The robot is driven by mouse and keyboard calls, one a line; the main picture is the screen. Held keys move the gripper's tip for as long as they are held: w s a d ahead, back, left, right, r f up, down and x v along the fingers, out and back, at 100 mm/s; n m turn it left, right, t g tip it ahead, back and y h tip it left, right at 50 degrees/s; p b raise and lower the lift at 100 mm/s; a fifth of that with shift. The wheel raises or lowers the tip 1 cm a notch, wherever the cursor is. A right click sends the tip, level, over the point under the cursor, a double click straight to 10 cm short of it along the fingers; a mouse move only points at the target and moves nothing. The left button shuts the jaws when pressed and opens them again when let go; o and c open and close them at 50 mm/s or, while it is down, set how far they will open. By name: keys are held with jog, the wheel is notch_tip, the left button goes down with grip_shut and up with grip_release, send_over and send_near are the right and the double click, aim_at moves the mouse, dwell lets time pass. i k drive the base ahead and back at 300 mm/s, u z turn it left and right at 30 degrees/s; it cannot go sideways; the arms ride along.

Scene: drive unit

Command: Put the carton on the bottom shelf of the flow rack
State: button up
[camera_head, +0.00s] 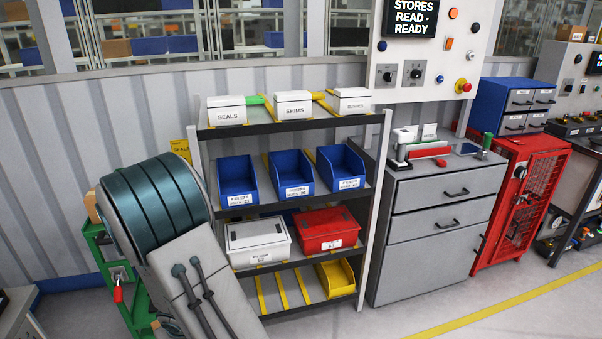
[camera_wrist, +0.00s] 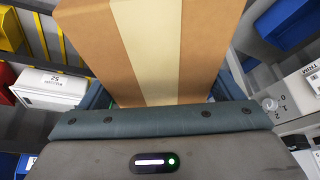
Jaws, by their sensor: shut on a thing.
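A brown carton (camera_wrist: 205,45) with a pale tape strip fills the upper middle of the wrist view. My gripper (camera_wrist: 165,98) is shut on it, with dark teal finger parts at both sides of the carton; the carton's far end is cut off by the frame. In the head view my arm hides the gripper and most or all of the carton. The flow rack (camera_head: 381,190) stands in the middle of the head view. Its bottom shelf (camera_head: 292,292) has yellow strips, bare room at the left and middle, and a yellow bin (camera_head: 338,279) at the right.
Above the bottom shelf are a white box (camera_head: 258,240) and a red box (camera_head: 327,229), then blue bins (camera_head: 291,175), then white boxes (camera_head: 293,104). A green frame (camera_head: 118,275) stands left of the rack. A grey drawer cabinet (camera_head: 437,220) stands close at its right.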

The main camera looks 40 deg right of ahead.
aim_at(277, 295)
jog(key=z, duration=2.3)
jog(key=i, duration=1.4)
jog(key=u, duration=1.8)
